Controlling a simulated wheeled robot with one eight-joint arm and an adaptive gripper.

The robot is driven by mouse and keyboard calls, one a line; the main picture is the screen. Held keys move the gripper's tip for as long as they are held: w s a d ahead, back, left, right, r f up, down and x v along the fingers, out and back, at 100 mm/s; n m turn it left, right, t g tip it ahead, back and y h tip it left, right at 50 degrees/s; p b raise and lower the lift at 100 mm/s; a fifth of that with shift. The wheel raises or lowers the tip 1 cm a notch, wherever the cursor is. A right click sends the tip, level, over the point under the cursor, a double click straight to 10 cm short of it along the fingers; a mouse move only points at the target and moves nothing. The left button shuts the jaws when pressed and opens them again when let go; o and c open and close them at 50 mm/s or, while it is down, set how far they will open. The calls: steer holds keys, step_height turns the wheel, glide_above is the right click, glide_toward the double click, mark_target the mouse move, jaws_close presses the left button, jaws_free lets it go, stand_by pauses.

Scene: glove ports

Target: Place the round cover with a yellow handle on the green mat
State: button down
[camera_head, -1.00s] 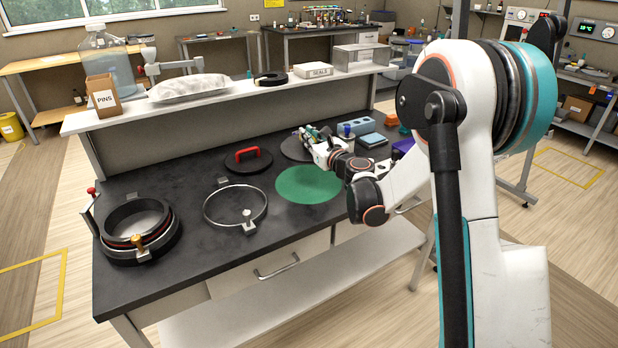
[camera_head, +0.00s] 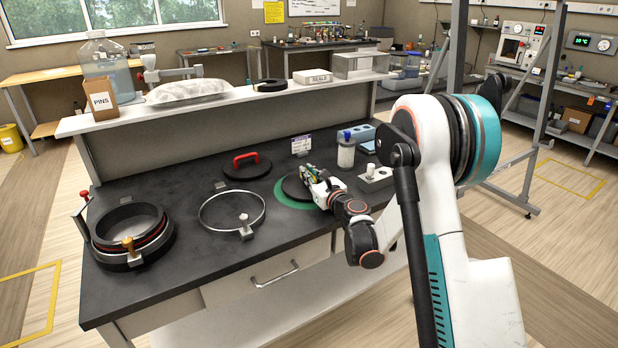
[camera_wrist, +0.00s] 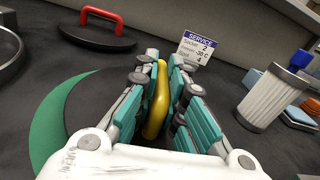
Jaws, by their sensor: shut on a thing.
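The round dark cover (camera_head: 293,189) is over the green mat (camera_head: 281,201) in the head view. A green crescent of mat shows along its left and front edges, so the cover sits off the mat's centre. I cannot tell whether it touches the mat or hangs just above it. In the wrist view my gripper (camera_wrist: 158,80) is shut on the upright yellow handle (camera_wrist: 157,105). The cover (camera_wrist: 88,98) spreads below the fingers, with the mat (camera_wrist: 45,130) showing at left. The cover's right side is hidden by my gripper.
A dark cover with a red handle (camera_head: 246,166) lies behind-left. A metal ring clamp (camera_head: 232,209) lies left of the mat, and a clamped round port (camera_head: 131,232) farther left. A white cartridge (camera_head: 346,153), a service card (camera_head: 301,145) and a grey block (camera_head: 375,180) stand close behind and right.

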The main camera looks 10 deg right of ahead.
steer(key=c, duration=1.7)
jaws_free()
steer(key=shift+o, duration=0.2)
